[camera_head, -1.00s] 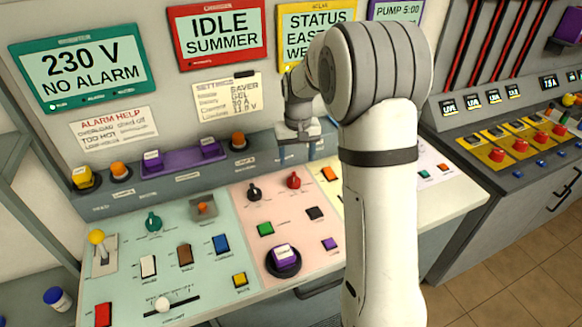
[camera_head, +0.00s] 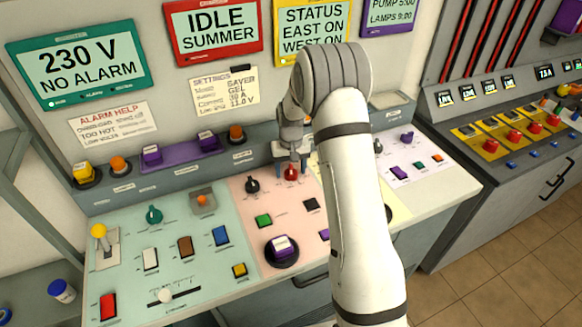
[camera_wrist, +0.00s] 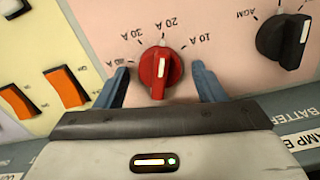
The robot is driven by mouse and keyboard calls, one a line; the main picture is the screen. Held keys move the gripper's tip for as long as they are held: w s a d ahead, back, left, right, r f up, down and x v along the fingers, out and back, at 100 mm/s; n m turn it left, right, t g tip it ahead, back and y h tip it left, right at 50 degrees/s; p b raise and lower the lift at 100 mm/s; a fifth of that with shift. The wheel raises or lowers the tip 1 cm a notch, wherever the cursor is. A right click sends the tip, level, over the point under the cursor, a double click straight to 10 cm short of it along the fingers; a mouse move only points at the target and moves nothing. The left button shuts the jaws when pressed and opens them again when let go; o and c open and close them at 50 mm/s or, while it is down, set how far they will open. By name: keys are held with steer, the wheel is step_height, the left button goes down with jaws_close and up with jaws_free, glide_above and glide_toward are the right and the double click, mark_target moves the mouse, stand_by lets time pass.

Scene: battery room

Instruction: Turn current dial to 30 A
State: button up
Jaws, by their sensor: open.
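The red current dial (camera_wrist: 160,72) is in the middle of the wrist view, on the pink panel. Printed marks 10 A, 20 A and 30 A arc around its far side, with a fourth mark partly hidden by a finger. Its white line and a small white tip lie roughly toward 20 A. My gripper (camera_wrist: 160,75) is open, with one blue finger on each side of the dial; small gaps show, and contact cannot be seen. In the head view my gripper (camera_head: 292,160) is right above the red dial (camera_head: 291,174).
A black knob (camera_wrist: 284,38) marked AGM sits close to the dial, also in the head view (camera_head: 252,185). Orange switches (camera_wrist: 65,90) lie on the other side. A raised ledge with buttons (camera_head: 180,158) runs behind. A settings note (camera_head: 224,90) hangs on the wall.

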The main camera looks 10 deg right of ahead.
steer(key=shift+c, duration=0.3)
steer(key=c, duration=0.9)
steer(key=shift+f+n+b, duration=0.1)
steer(key=shift+n+b, duration=0.2)
steer(key=n+b, duration=0.2)
steer(key=n, duration=0.1)
steer(key=shift+b, duration=0.35)
steer(key=shift+a+n+b, duration=0.1)
steer(key=shift+n+b, duration=1)
steer(key=shift+n, duration=1.4)
steer(key=o, duration=1)
steer(key=shift+c, duration=0.2)
